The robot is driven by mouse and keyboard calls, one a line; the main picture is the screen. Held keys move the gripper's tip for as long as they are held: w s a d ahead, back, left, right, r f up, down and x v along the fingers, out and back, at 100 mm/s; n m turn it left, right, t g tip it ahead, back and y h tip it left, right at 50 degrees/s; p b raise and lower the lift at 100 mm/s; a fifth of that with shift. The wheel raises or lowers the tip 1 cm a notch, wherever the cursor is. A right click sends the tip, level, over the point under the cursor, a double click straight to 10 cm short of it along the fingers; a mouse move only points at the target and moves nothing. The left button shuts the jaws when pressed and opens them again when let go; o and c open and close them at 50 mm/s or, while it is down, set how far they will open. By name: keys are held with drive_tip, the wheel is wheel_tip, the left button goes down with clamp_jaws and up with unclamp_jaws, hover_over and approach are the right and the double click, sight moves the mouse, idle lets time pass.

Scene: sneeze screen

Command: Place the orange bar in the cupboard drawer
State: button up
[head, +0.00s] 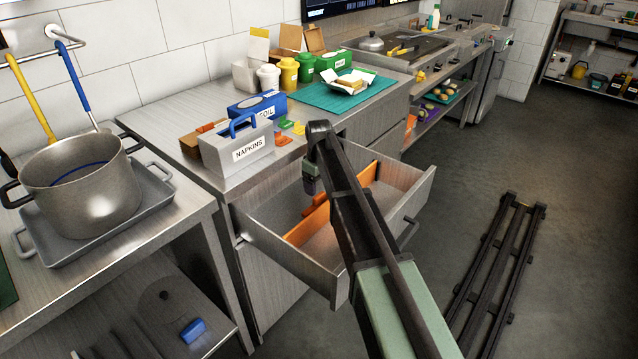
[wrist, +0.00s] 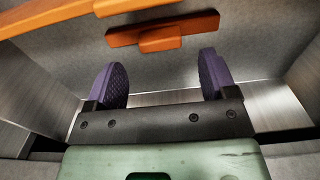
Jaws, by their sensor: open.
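The cupboard drawer (head: 262,243) is pulled open in the head view. Orange pieces lie inside it: one stretch (head: 303,228) shows left of my arm, another (head: 364,183) right of it. My arm hides the part between. In the wrist view, a short orange bar with a raised block (wrist: 163,30) lies on the drawer floor ahead of my fingers. A longer orange strip (wrist: 50,14) crosses the upper left. I cannot match these pieces surely between views. My gripper (wrist: 162,76) is open and empty, its purple fingers apart from the bar; it is over the drawer in the head view (head: 310,186).
A napkins box (head: 236,150) and a foil box (head: 257,105) stand on the counter behind the drawer. A large pot (head: 85,195) sits on the left counter. The drawer's side walls flank my gripper. Floor right of the drawer is mostly clear, with a dark rail (head: 505,260).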

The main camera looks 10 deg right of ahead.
sight(319, 195)
wheel_tip(319, 195, up, 7)
drive_tip(key=p, duration=0.4)
drive_tip(key=shift+p, duration=0.3)
drive_tip(key=shift+f, duration=0.15)
